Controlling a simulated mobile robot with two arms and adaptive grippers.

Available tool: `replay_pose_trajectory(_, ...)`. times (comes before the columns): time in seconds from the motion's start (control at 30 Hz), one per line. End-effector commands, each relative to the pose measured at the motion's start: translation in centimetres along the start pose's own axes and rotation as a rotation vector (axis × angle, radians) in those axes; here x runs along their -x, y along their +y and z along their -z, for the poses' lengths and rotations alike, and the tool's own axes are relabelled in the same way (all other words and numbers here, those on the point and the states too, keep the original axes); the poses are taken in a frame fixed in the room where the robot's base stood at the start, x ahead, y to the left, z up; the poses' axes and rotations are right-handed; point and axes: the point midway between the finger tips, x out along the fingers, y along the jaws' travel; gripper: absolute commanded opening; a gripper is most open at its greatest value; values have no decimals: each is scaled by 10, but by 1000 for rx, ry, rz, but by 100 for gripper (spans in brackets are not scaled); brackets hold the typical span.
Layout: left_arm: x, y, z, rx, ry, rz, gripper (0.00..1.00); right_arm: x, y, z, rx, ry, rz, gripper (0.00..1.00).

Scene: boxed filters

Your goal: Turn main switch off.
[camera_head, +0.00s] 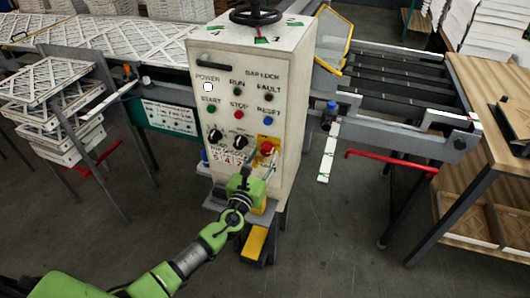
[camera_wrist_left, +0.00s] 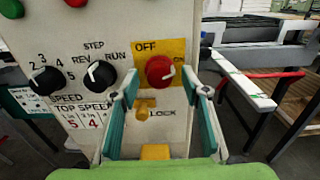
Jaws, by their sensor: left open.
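The main switch is a red round knob (camera_head: 267,147) on a yellow plate marked OFF, low on the right of the panel face. In the left wrist view the red knob (camera_wrist_left: 160,70) shows between and just beyond my open fingers, with "ON" partly hidden at its right. A small yellow lock tab (camera_wrist_left: 146,107) labelled LOCK sits below it. My left gripper (camera_head: 261,163) is open in front of the knob, its two fingers (camera_wrist_left: 160,93) spread either side with nothing held. Whether a finger touches the panel is not clear. My right gripper is not in view.
The control cabinet (camera_head: 280,100) carries lamps, buttons and two black dials (camera_wrist_left: 100,75) left of the switch. A black handwheel (camera_head: 255,15) tops it. A conveyor frame with a red bar (camera_head: 390,162) lies right; stacked filters (camera_head: 50,95) stand left. Grey floor is open in front.

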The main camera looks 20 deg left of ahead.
Motion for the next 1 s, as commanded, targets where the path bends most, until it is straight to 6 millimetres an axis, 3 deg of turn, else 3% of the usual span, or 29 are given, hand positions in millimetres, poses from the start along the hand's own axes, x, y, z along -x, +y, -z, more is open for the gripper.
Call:
replay_pose_trajectory(0.17,-16,0,0,0,0,0,42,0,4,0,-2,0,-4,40)
replay_pose_trajectory(0.47,-18,0,1,0,1,0,42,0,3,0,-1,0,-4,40)
replay_pose_trajectory(0.5,-18,0,1,0,1,0,40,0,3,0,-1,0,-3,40)
replay_pose_trajectory(0.63,-18,0,1,0,1,0,6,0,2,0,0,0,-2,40)
replay_pose_trajectory(1.0,-18,0,1,29,0,-1,4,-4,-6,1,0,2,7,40)
